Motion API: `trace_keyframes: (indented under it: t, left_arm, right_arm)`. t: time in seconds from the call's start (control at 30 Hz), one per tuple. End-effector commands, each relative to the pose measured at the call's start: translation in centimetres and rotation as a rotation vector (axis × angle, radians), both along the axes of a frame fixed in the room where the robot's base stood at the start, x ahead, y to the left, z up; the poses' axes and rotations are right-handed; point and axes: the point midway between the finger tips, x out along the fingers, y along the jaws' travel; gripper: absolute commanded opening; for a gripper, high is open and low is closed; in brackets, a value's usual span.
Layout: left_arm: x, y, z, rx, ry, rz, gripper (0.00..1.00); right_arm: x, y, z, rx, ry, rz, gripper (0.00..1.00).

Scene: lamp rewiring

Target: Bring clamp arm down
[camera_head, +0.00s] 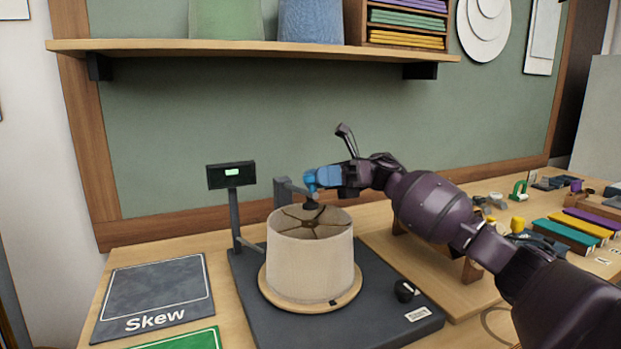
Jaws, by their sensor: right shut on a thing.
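The clamp arm (288,188) is a grey bar on a post at the back of a dark test stand (382,322). It reaches forward over a beige lampshade (311,263), which stands upright on a round wooden disc (266,287). A dark clamp pad (312,205) sits at the top centre of the shade, by its spokes; whether it touches them I cannot tell. My right gripper (312,180), with blue fingers, comes in from the right and is shut at the front end of the clamp arm, just above the pad. My left gripper is not in view.
A small display (231,175) with a green screen stands left of the shade. A black knob (404,291) is at the stand's front right. A "Skew" mat (157,297) lies at left. Colored blocks (565,235) and small parts crowd the right. A shelf (250,48) hangs above.

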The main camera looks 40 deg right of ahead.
Motion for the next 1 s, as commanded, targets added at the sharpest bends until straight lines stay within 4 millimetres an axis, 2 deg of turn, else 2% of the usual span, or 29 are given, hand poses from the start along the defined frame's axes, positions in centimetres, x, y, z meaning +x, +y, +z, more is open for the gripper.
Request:
trace_keyframes:
  t: [0.3,1.0]
  left_arm:
    - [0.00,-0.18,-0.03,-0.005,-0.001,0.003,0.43]
    - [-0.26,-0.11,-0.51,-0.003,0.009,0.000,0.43]
  right_arm:
    - [-0.35,0.01,-0.87,-0.018,-0.063,0.000,0.00]
    - [-0.51,0.06,-1.15,-0.025,-0.091,-0.002,0.00]
